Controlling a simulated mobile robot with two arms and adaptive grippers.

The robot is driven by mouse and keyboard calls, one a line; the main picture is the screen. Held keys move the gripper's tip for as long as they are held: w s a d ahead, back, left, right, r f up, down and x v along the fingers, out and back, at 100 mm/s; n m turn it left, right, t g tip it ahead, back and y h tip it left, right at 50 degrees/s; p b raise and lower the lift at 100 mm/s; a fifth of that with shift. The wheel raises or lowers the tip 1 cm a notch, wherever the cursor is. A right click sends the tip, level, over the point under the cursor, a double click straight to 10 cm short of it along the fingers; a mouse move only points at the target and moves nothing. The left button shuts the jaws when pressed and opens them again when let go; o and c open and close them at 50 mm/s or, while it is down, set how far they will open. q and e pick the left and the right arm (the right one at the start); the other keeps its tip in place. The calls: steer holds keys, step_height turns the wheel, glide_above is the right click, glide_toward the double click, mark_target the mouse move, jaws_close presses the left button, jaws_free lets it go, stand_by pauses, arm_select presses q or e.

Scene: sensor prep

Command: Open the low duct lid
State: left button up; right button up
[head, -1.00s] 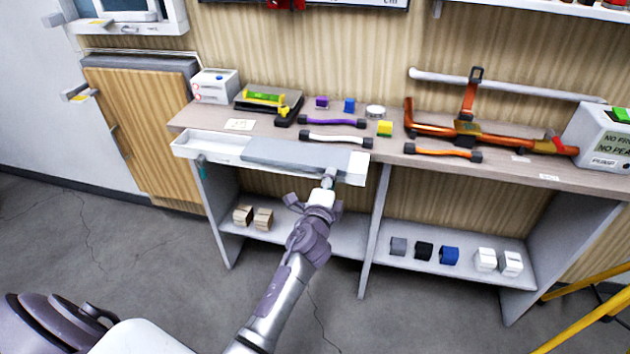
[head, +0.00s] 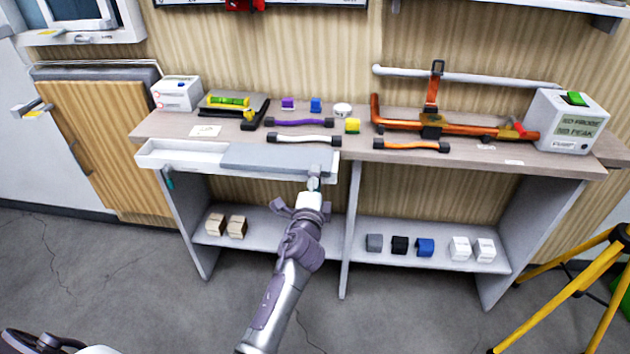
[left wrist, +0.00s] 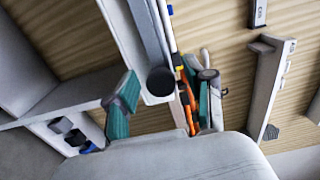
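The low duct (head: 155,157) is a long white channel along the front edge of the bench. Its grey lid (head: 275,157) covers the middle and right; the left part of the channel is uncovered. My left gripper (head: 313,184) is at the duct's right end, by a small knob. In the left wrist view my gripper's teal fingers (left wrist: 165,103) stand apart, with a dark round knob (left wrist: 161,80) at the end of the lid between them. I cannot tell whether they touch it. My right gripper is not in view.
The bench top (head: 350,160) holds an orange pipe (head: 400,124), coloured handles and a white box (head: 565,122) at right. Small blocks sit on the lower shelf (head: 365,255). A yellow tripod (head: 575,290) stands at bottom right. The floor in front is open.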

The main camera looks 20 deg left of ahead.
arm_select(q)
steer(key=v, duration=0.7)
steer(key=shift+s, duration=0.25)
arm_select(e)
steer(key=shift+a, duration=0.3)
arm_select(q)
steer(key=s+d+f+n+g+h+p, duration=0.1)
steer(key=s+d+f+g, duration=0.1)
steer(key=f, duration=0.8)
steer(key=s+d+f+n+g+h+p, duration=0.1)
steer(key=s+d+f+g+h, duration=0.15)
steer(key=f, duration=0.75)
steer(key=s+f+n+g, duration=0.3)
steer(key=s+f+g, duration=0.1)
steer(key=s+f, duration=0.95)
steer(key=s+a+f+n+g+p, duration=0.1)
steer(key=s+f, duration=0.4)
steer(key=s, duration=0.5)
steer(key=s+a+f+n+g+p, duration=0.1)
steer(key=s+a+f+n+g, duration=0.2)
steer(key=s+f, duration=0.3)
steer(key=s+a+f+n+g+p, duration=0.1)
steer(key=s+f+n+g, duration=0.3)
steer(key=s, duration=1.1)
steer(key=shift+s+a+f, duration=0.4)
steer(key=shift+a+f, duration=0.35)
steer(key=shift+a, duration=0.05)
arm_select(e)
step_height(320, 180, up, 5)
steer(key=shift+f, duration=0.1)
